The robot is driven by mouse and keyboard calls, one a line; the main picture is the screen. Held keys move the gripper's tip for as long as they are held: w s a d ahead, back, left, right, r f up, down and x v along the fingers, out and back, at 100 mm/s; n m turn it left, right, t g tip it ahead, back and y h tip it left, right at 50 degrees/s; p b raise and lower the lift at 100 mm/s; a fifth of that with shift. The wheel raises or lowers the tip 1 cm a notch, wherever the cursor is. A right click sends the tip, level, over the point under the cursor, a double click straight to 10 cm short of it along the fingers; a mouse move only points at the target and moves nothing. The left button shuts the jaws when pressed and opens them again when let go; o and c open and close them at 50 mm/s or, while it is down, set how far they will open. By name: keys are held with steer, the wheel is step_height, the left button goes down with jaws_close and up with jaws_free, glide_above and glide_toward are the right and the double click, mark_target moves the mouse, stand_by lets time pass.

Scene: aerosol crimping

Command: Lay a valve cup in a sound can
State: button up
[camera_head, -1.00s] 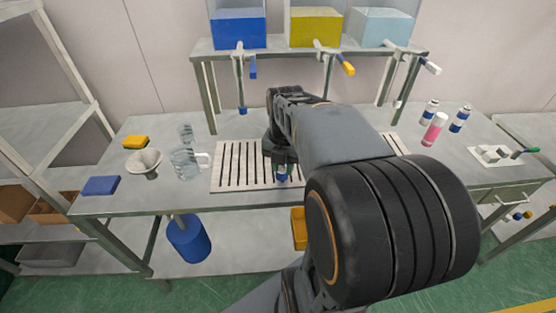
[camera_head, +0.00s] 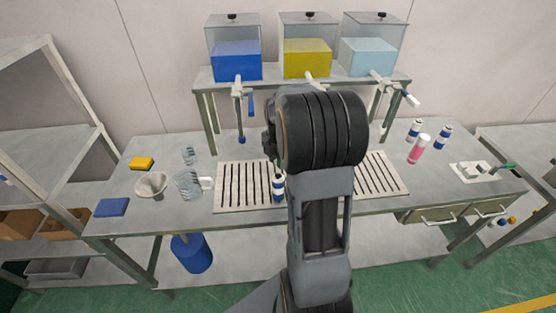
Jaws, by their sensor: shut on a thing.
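A white can with blue bands (camera_head: 279,188) is upright at the slatted tray (camera_head: 232,200), just left of my arm. Whether its base touches the slats is unclear. My gripper (camera_head: 279,166) is at the top of this can, mostly hidden behind my arm, and appears shut on it. Two more blue-and-white cans, a left one (camera_head: 415,130) and a right one (camera_head: 443,137), stand at the right of the bench. A pink can with a white top (camera_head: 418,149) stands in front of them. I cannot make out a valve cup.
Blue (camera_head: 236,65), yellow (camera_head: 308,62) and light-blue (camera_head: 368,56) tanks with taps stand on a rack behind. A funnel (camera_head: 151,185), a glass jug (camera_head: 188,183), a yellow block (camera_head: 142,163) and a blue block (camera_head: 112,207) are left. A white plate with fittings (camera_head: 470,177) is right.

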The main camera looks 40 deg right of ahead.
mark_target(278, 177)
steer(key=shift+f+b, duration=1.75)
steer(key=shift+f, duration=0.8)
steer(key=o, duration=1.5)
steer(key=shift+r, duration=0.2)
steer(key=shift+r+p, duration=2.6)
steer(key=shift+r, duration=0.75)
